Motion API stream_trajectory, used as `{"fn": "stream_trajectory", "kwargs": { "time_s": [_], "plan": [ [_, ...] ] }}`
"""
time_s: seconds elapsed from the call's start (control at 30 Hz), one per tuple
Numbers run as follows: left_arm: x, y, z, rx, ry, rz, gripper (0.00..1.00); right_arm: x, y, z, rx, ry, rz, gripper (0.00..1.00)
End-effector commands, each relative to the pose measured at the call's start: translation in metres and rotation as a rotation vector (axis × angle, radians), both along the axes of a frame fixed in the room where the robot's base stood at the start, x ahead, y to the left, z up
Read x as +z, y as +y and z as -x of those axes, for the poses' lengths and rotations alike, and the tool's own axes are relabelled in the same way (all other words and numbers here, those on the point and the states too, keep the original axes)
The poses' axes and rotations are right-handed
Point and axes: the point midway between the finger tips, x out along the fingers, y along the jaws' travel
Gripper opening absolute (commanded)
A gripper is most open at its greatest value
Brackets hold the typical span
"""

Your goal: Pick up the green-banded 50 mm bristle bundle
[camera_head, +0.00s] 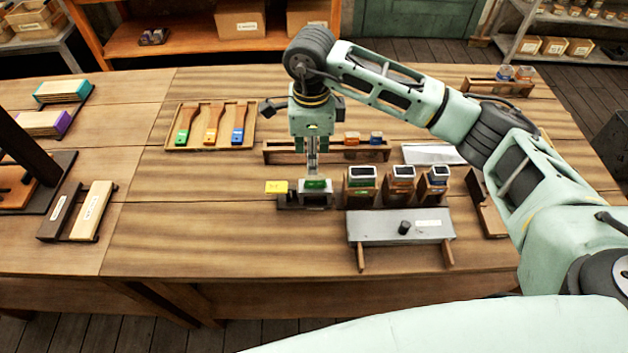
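My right gripper (312,168) points straight down near the middle of the table. Its fingers look close together, and I cannot tell whether anything is between them. Directly below the fingertips, a small green-marked piece (316,184) sits on a dark fixture (290,203). I cannot tell whether this piece is the green-banded bristle bundle, or whether the fingers touch it. Behind the gripper, a long wooden rack (275,153) holds an orange-banded bundle (351,138) and a blue-banded bundle (376,138). The gripper covers part of the rack's left half. My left gripper is not in view.
A yellow block (276,187) is on the fixture's left side. Wooden holders with green (361,183), orange (401,183) and blue (435,182) marks stand to the right. A grey plate (375,228) lies in front. A handle tray (210,147) is at back left. The left-centre table is clear.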

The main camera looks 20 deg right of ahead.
Motion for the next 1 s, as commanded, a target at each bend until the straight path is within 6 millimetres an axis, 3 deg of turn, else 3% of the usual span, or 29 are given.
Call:
{"fn": "stream_trajectory", "kwargs": {
  "time_s": [0.43, 0.6, 0.87, 1.0],
  "plan": [
    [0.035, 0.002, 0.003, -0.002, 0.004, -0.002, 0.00, -0.049, -0.005, 0.014, 0.000, 0.007, -0.003, 0.38],
    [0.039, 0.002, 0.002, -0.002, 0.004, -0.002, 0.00, -0.070, -0.004, 0.012, 0.000, 0.005, -0.005, 0.38],
    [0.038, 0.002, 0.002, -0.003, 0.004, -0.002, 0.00, -0.074, -0.004, 0.011, 0.001, 0.003, -0.005, 0.38],
    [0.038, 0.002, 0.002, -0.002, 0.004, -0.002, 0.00, -0.074, -0.004, 0.011, 0.001, 0.003, -0.005, 0.26]
  ]
}}
